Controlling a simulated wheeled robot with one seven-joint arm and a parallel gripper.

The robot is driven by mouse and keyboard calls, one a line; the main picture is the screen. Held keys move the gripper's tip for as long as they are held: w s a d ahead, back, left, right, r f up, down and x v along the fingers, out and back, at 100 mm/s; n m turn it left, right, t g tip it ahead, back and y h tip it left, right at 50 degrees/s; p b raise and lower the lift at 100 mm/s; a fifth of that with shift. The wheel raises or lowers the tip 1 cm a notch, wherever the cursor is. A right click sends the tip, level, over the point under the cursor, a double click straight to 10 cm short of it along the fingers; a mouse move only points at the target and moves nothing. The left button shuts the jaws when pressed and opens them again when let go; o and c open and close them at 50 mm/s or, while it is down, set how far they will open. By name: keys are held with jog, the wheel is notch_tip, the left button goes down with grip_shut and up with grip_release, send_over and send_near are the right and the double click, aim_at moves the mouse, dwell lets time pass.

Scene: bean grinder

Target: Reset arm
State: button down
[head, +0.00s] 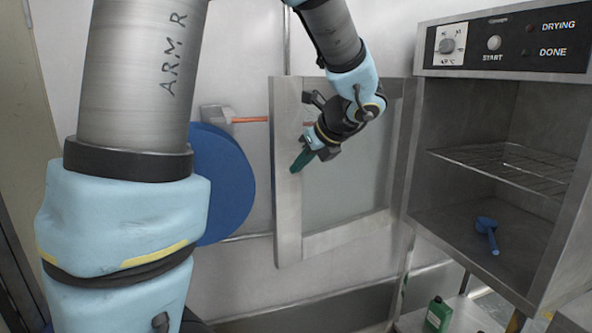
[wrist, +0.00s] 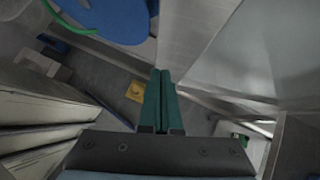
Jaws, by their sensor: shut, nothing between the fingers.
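My gripper (head: 301,161) has dark green fingers and hangs in front of the open oven door in the head view. In the wrist view the fingers of my gripper (wrist: 162,75) lie side by side, shut, with nothing between them. My arm comes down from the top of the head view, with the lower links large at the left. The oven door (head: 288,215), a metal frame with a glass pane, stands swung open to the left of the drying oven (head: 425,130).
A blue scoop (head: 486,228) lies on the oven floor below a wire rack (head: 510,165). A blue round object (head: 222,185) is behind my arm at left. A green bottle (head: 438,314) stands low, below the oven. In the wrist view, a yellow item (wrist: 135,91) lies on the floor.

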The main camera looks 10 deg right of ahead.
jog(key=a+v, duration=0.1)
jog(key=v, duration=0.6)
jog(key=s+a+f+n+g+h, duration=0.2)
jog(key=a+f+n, duration=0.6)
jog(key=n, duration=0.6)
jog(key=s+a+f+n+g+h, duration=0.3)
jog(key=s+a+f+n, duration=0.3)
jog(key=f+n, duration=0.5)
jog(key=a+n+g+b, duration=0.1)
jog(key=a+n, duration=0.1)
jog(key=n, duration=0.1)
jog(key=shift+s+a+n, duration=0.25)
jog(key=shift+n, duration=0.05)
jog(key=shift+d+f, duration=0.1)
jog(key=shift+f, duration=0.05)
